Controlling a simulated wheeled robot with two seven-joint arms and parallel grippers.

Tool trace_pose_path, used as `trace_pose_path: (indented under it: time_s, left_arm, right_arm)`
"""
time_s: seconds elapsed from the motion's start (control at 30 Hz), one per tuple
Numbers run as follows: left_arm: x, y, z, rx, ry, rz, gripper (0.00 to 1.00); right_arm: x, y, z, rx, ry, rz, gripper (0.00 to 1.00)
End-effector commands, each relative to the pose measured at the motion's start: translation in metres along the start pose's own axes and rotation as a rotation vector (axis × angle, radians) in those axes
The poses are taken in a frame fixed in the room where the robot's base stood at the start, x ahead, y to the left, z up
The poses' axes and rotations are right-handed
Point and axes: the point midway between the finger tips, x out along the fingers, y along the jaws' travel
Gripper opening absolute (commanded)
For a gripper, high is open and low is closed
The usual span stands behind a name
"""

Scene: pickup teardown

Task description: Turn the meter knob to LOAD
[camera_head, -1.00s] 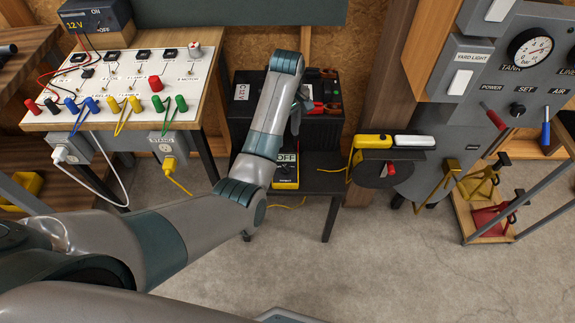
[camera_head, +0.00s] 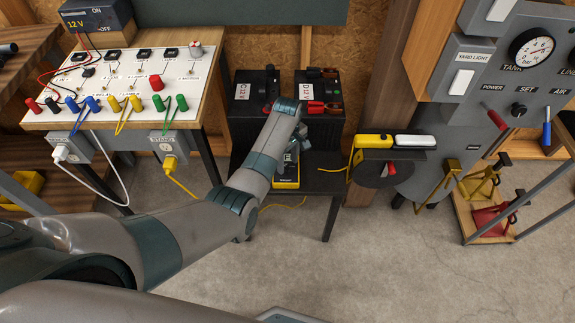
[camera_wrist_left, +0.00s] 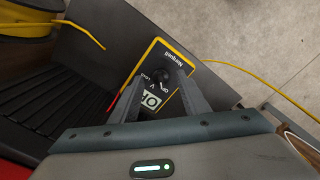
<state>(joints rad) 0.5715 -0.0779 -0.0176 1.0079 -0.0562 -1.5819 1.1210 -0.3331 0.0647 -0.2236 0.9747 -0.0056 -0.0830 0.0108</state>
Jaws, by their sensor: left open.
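The meter (camera_head: 286,183) is a black box with a yellow edge on the small dark table, in front of the batteries. In the head view my left arm covers most of it. In the left wrist view the meter (camera_wrist_left: 160,51) shows with its dark round knob (camera_wrist_left: 158,80), a "V" and a "Load" mark, and a pale display partly reading "OF". My left gripper (camera_wrist_left: 162,75) is open over the meter face, with its fingers on either side of the knob. I cannot tell whether they touch it. My right gripper is not in view.
Two dark batteries (camera_head: 250,92) with red parts stand behind the meter. A yellow cable (camera_head: 285,207) runs by the table (camera_head: 325,183). A switch board (camera_head: 120,80) stands at left. A grey panel with a gauge (camera_head: 531,48) stands at right.

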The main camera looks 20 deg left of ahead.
Motion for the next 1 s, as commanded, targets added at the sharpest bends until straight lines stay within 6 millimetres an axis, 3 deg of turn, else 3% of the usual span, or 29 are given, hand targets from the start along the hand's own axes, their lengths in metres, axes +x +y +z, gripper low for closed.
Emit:
trace_pose_path:
  time_s: [0.2, 0.57, 0.77, 1.0]
  left_arm:
    - [0.019, 0.0, 0.0, 0.0, -0.001, 0.0, 0.42]
    - [0.022, 0.0, 0.0, -0.001, 0.0, 0.001, 0.42]
    - [0.022, 0.0, 0.0, -0.001, 0.0, 0.001, 0.01]
    - [0.022, 0.0, 0.0, 0.006, 0.0, 0.0, 0.01]
  right_arm:
    - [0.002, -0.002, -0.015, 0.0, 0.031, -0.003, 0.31]
    - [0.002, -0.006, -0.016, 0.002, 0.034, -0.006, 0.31]
    - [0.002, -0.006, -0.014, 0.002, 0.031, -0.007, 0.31]
    - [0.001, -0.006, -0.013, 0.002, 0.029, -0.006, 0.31]
